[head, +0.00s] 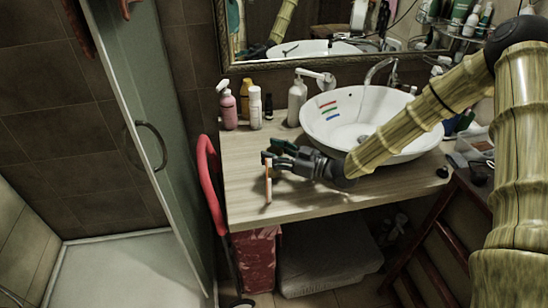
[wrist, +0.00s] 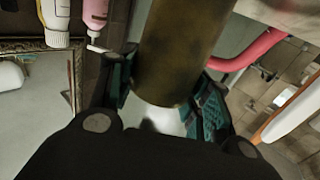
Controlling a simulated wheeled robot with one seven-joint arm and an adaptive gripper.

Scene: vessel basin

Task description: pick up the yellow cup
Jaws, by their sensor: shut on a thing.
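My gripper (head: 274,160) is above the left part of the wooden counter, with its teal fingers pointing left. In the wrist view my gripper (wrist: 163,95) has one finger on each side of a dull yellow-brown cylinder, which I take for the yellow cup (wrist: 175,45). The fingers are shut on it. Its far end runs out of the top of the wrist view. In the head view I cannot make out the cup clearly at the fingers. Whether it touches the counter is not clear.
A thin orange and white upright item (head: 268,184) is close to my fingertips. A pink bottle (head: 228,110), a white bottle (head: 255,108) and a soap pump (head: 297,100) stand behind. A white basin (head: 400,105) is to the right. A red curved rail (head: 207,165) borders the counter's left.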

